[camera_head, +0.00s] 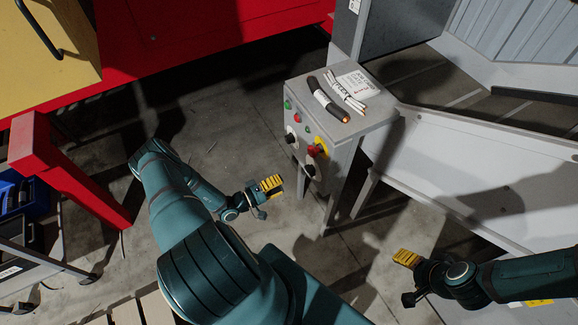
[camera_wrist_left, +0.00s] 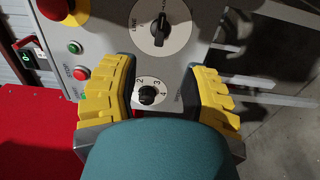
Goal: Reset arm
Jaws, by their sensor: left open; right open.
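My left gripper (camera_head: 270,187) is in the middle of the head view, in front of and left of the grey control box (camera_head: 345,133). In the left wrist view its yellow-padded fingers (camera_wrist_left: 155,90) are spread with nothing between them, facing the panel's knobs and buttons. My right gripper (camera_head: 407,260) is at the lower right of the head view, in front of the sloped grey chute. It holds nothing that I can see. A thick black cable piece (camera_head: 328,99) with a copper end and a bundle of thin white cables (camera_head: 345,93) lie on top of the box.
A red bench (camera_head: 190,40) runs along the back left, with a red leg (camera_head: 65,170). A sloped grey chute (camera_head: 470,160) stands at the right. A blue bin (camera_head: 22,195) is at the far left. Bare concrete floor lies between.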

